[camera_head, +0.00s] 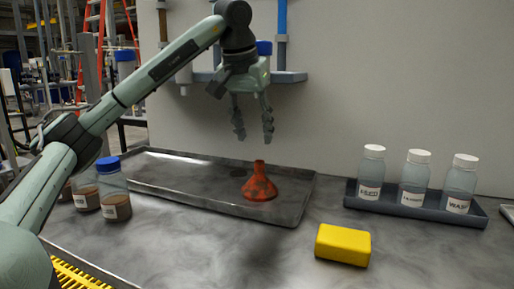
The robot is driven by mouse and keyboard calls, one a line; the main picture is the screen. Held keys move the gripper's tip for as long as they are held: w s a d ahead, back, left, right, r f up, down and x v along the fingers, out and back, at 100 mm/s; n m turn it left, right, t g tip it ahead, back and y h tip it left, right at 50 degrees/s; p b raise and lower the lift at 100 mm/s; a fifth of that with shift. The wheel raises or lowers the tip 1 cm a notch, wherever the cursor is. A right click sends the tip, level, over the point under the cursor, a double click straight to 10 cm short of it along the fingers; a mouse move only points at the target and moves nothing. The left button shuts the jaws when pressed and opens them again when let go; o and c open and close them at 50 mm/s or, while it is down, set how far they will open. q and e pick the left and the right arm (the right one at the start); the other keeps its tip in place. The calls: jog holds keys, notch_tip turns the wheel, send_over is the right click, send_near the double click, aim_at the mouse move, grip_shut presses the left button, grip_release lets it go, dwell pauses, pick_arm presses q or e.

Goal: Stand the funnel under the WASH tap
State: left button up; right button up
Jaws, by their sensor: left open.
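An orange-red funnel (259,187) stands on the dark metal tray (160,184), wide end down and narrow end up, toward the tray's right part. My left gripper (254,136) hangs above the funnel, fingers pointing down, open and empty, with a gap to the funnel's top. My arm hides part of the rail, and I cannot read any tap label, so I cannot tell which is WASH. My right gripper is not in view.
A yellow block (342,245) lies on the bench at the front right. A dark rack (350,192) holds white-capped bottles, one labelled WASH (461,185). Blue-capped jars (112,190) stand left, near my arm. The bench between tray and rack is clear.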

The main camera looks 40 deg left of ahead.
pick_arm(q)
jog(key=shift+v, duration=1.2)
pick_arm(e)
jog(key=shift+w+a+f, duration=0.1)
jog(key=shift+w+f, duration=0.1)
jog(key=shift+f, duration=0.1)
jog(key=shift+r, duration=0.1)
